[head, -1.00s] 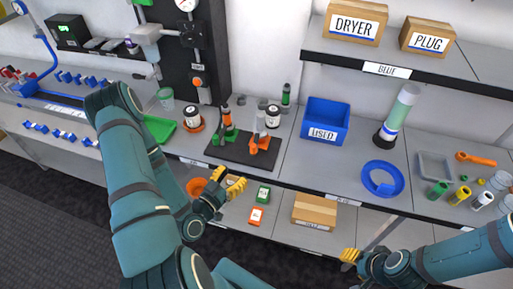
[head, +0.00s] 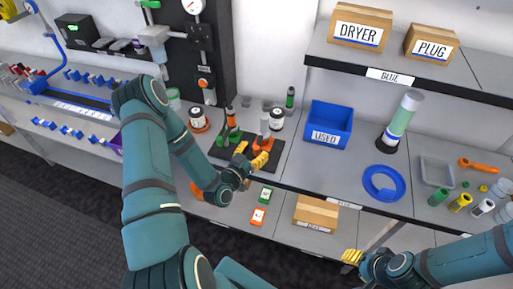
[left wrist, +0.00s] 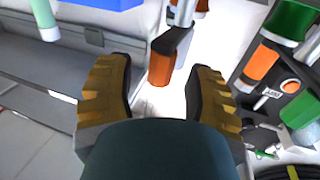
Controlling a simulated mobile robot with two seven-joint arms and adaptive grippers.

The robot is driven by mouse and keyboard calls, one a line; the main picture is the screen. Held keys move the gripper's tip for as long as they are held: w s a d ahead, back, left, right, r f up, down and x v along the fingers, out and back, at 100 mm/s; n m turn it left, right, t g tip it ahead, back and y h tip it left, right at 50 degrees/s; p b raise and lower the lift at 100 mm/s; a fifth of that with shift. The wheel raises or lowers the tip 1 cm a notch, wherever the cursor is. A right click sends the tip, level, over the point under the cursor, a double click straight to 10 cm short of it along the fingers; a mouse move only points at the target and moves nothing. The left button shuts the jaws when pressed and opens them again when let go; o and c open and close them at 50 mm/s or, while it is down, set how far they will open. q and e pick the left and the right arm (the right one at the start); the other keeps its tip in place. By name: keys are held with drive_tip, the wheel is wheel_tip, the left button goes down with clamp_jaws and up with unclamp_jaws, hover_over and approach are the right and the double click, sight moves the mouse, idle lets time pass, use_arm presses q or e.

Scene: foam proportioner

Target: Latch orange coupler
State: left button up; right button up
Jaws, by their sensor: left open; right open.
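The orange coupler (head: 265,141) stands on a black mat (head: 214,152) on the bench, to the right of a green coupler (head: 229,134). My left gripper (head: 250,154) is open just in front of the orange coupler. In the left wrist view, an orange part (left wrist: 162,65) shows between and beyond the two spread fingers of my left gripper (left wrist: 158,95), and the fingers do not appear to touch it. Part of the coupler's base is hidden behind the fingers in the head view. My right gripper (head: 352,257) is open and empty low in front of the shelves.
Labelled jars (head: 276,120) stand behind and beside the mat. A blue USED bin (head: 328,122) and a blue ring (head: 384,183) lie to the right. A DRYER box (head: 360,24) sits on the upper shelf.

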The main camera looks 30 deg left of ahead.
use_arm(q)
drive_tip(key=shift+w, duration=0.65)
clamp_jaws()
drive_tip(key=h+b, duration=0.1)
drive_tip(key=m+b, duration=0.1)
drive_tip(key=shift+a+f+h+b, duration=0.15)
drive_tip(key=shift+a+h+b, duration=0.1)
drive_tip(key=shift+h+b, duration=0.15)
drive_tip(key=shift+s+m+h, duration=0.1)
drive_tip(key=shift+m+h, duration=0.3)
drive_tip(key=shift+h, duration=0.1)
drive_tip(key=shift+a, duration=0.1)
unclamp_jaws()
